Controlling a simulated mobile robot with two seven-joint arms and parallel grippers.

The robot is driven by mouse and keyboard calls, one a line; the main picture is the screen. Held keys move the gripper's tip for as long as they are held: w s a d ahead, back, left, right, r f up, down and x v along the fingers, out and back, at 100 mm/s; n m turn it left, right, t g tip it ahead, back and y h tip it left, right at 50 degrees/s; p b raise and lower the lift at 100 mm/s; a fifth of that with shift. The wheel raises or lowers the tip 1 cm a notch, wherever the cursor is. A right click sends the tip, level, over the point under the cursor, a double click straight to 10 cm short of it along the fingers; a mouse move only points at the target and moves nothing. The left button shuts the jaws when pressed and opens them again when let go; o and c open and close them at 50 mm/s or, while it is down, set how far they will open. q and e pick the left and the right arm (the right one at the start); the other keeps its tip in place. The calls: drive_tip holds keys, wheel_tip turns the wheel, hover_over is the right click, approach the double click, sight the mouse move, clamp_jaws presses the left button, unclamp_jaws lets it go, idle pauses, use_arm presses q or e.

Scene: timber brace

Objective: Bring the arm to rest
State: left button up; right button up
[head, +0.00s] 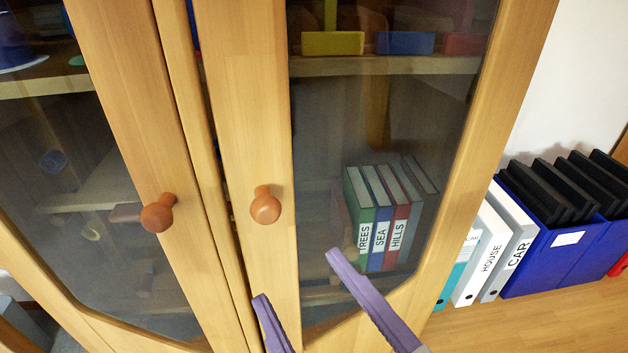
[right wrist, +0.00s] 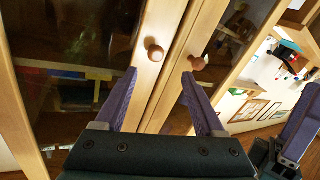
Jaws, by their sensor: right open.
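My right gripper (head: 297,277) is open and empty, its two purple fingers apart in front of the cabinet's right door (head: 245,120). In the head view its fingertips are below that door's round brown knob (head: 265,207), apart from it. The right wrist view also shows the open fingers (right wrist: 158,73), with cabinet knobs beyond them. The left door (head: 120,90) has a matching knob (head: 158,213). A narrow dark gap shows between the doors. A purple finger, seemingly of my left gripper (right wrist: 301,122), shows at the right wrist view's right edge; its other finger is hidden.
Behind the right glass are binders (head: 383,225) and a yellow bin (head: 333,43) and blue bin (head: 405,43). Right of the cabinet stand white and grey binders (head: 490,255) and a blue holder (head: 560,255) with black folders. The wooden surface (head: 540,325) before them is clear.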

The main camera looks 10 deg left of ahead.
drive_tip(key=shift+s+d, duration=0.15)
drive_tip(key=shift+r, duration=0.1)
drive_tip(key=d+r+m+g+h+p, duration=0.3)
drive_tip(key=d+m+g+h+p, duration=0.15)
drive_tip(key=d+h+p, duration=0.5)
drive_tip(key=s+d+r+m+g+p, duration=0.45)
drive_tip(key=s+d+r+g, duration=0.25)
drive_tip(key=s+d, duration=0.45)
wheel_tip(320, 180, up, 36)
drive_tip(key=n+p, duration=0.1)
drive_tip(key=p, duration=3.5)
drive_tip(key=shift+a+r+h+p, duration=0.2)
drive_tip(key=shift+a+h+p, duration=0.15)
drive_tip(key=shift+a+p, duration=0.05)
